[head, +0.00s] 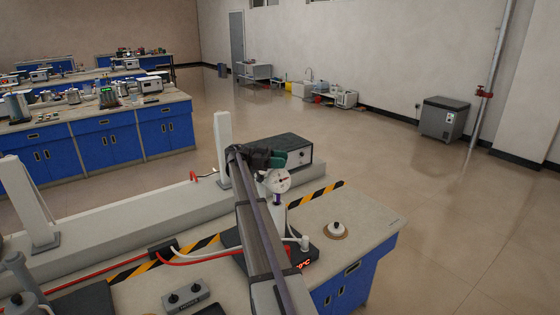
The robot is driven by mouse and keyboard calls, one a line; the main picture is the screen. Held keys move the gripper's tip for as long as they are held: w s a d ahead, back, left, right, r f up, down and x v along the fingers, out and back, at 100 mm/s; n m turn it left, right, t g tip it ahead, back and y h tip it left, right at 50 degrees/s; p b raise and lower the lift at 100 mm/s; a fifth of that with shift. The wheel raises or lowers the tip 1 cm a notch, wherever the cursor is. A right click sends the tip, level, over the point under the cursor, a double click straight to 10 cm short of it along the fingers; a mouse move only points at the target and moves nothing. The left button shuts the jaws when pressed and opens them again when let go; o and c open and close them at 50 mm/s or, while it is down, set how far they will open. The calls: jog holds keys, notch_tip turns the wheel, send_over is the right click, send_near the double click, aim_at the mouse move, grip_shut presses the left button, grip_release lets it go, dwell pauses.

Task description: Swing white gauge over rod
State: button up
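A white round gauge (279,181) with a dark and red needle shows near the middle of the head view, its dial facing me. My gripper (268,159), dark with a green part, is at the far end of my arm, just above and against the gauge in the picture. The arm and gripper body hide the fingertips, so I cannot tell whether they are closed on the gauge.
A dark instrument box (292,149) stands behind the gauge. White uprights (223,150) rise from a long grey beam (130,215) at left. The right bench corner (375,225) is clear.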

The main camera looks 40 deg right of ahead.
jog(key=shift+o, duration=0.5)
notch_tip(320, 180, up, 10)
jog(key=p, duration=1)
